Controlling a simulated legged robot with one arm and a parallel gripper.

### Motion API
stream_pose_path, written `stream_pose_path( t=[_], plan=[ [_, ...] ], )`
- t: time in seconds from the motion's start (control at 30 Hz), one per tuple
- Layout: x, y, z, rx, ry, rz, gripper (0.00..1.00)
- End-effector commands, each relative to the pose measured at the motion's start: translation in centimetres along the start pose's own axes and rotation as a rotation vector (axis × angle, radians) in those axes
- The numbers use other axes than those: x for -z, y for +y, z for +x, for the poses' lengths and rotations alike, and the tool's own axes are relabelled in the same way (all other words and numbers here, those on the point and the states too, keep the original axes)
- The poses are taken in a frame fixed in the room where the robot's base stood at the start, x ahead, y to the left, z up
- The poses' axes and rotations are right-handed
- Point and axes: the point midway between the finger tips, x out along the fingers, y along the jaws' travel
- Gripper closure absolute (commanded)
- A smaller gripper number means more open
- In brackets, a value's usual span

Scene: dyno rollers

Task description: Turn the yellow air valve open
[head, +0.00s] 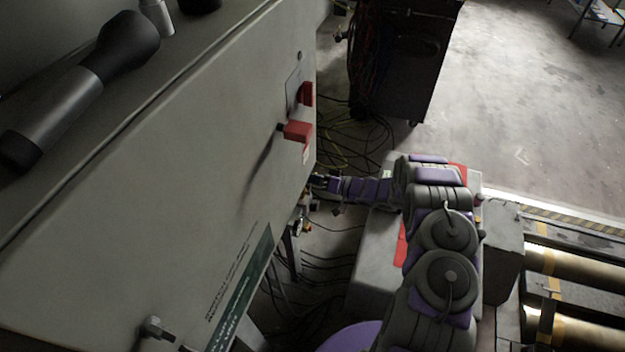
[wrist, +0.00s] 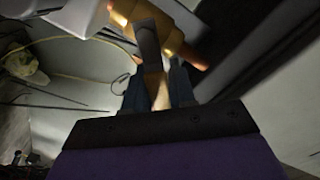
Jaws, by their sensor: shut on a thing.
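The yellow air valve (wrist: 174,38) shows orange-yellow at the top middle of the wrist view, with a grey flat part in front of it. A tan-yellow piece of it runs down between the dark fingers of my gripper (wrist: 157,90). The fingers are shut on this piece, and their tips partly hide it. In the head view my gripper (head: 318,181) is at the right edge of the large grey cabinet, low down. Small fittings (head: 302,227) show just below it. The valve's handle angle cannot be told there.
The grey cabinet (head: 150,200) fills the left, with a red switch handle (head: 297,131) above my gripper. A dark equipment rack (head: 405,60) stands behind. Loose cables (head: 350,140) lie on the floor. Rollers (head: 575,270) are at the right. Open floor (head: 530,110) lies at the upper right.

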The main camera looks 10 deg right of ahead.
Motion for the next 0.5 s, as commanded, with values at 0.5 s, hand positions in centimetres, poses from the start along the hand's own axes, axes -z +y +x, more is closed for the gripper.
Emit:
stream_pose_path(
  t=[0.5],
  plan=[
    [1.2,-0.32,-0.08,0.003,0.011,-0.159,1.0]
  ],
)
